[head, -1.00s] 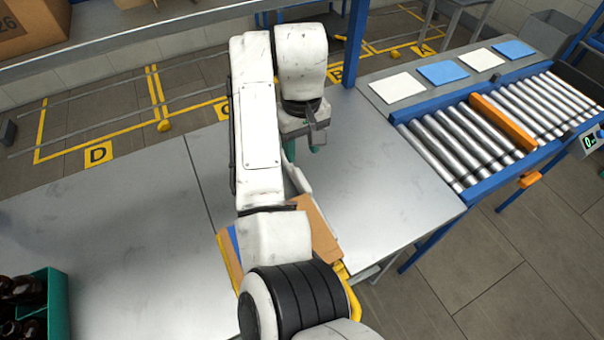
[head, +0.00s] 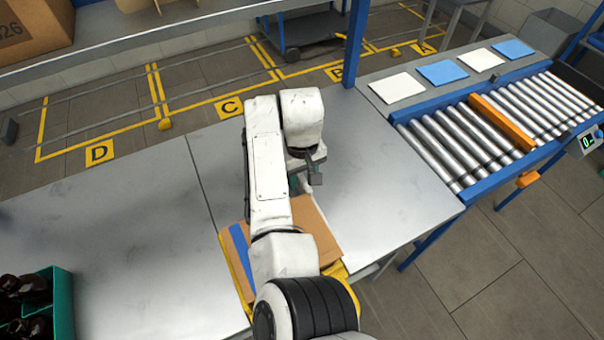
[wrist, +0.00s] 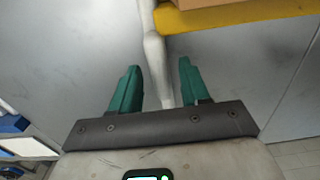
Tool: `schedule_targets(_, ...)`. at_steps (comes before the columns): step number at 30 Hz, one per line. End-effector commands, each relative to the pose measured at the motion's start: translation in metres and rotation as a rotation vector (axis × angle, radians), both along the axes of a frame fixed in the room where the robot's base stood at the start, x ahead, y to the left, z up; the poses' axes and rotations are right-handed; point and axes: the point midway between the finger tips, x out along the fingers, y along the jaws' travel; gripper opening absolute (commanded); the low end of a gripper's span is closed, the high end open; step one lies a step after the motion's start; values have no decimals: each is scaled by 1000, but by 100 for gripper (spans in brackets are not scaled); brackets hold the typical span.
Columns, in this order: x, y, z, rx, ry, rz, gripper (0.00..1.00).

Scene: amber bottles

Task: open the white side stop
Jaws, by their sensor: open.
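A pale white bar, which looks like the white side stop (wrist: 154,55), runs from the top of the wrist view down between my fingers. It lies beside a yellow-edged stand holding a flat brown cardboard piece. My gripper (wrist: 158,66) is open, with one teal finger on each side of the bar. I cannot tell whether either finger touches it. In the head view, my gripper (head: 304,184) is low over the grey table at the cardboard's far edge, and my arm hides much of the bar.
The cardboard (head: 312,228) and its yellow stand (head: 345,280) are beside my forearm. A teal crate of brown bottles (head: 62,300) stands at lower left. A roller conveyor (head: 470,130) with an orange bar (head: 502,122) is at right. The grey table (head: 130,220) is clear at left.

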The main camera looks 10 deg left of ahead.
Motion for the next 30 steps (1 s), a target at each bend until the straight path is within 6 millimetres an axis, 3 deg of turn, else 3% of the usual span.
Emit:
schedule_targets(3,0,0,0,0,0,0,45)
schedule_targets(17,0,0,0,0,0,0,1)
schedule_targets(30,0,0,0,0,0,1,0)
